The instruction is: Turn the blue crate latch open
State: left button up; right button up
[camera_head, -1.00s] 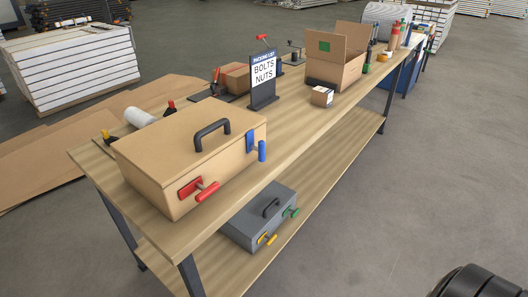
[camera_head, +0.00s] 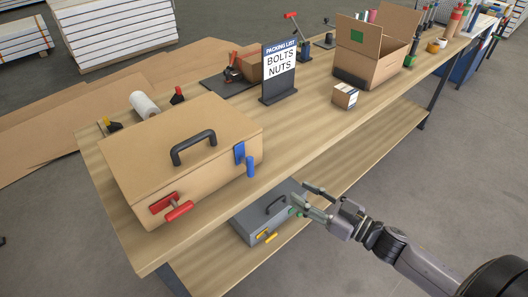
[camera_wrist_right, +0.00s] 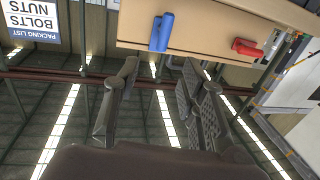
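The tan crate (camera_head: 185,140) with a black top handle sits on the near end of the workbench. In the right wrist view the blue latch (camera_wrist_right: 161,32) appears ahead, beyond the fingertips. My left gripper is not in view.
A grey case (camera_head: 258,215) with yellow and green latches stands on the lower shelf, partly behind my right gripper. A packing-list sign (camera_head: 280,72), a small box (camera_head: 345,96) and an open carton (camera_head: 368,62) stand farther along the bench. Floor at right is clear.

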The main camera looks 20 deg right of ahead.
aim_at(253, 166)
jog(key=p+x, duration=0.1)
jog(key=x, duration=0.4)
jog(key=p+x, duration=0.1)
jog(key=x, duration=0.5)
jog(key=p+x, duration=0.1)
jog(key=x, duration=0.5)
jog(key=shift+a+r, duration=0.35)
jog(key=shift+a, duration=0.15)
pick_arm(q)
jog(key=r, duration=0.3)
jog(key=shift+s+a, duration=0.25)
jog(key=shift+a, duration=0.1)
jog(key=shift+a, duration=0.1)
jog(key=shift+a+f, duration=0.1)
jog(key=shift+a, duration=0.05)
pick_arm(e)
grip_shut()
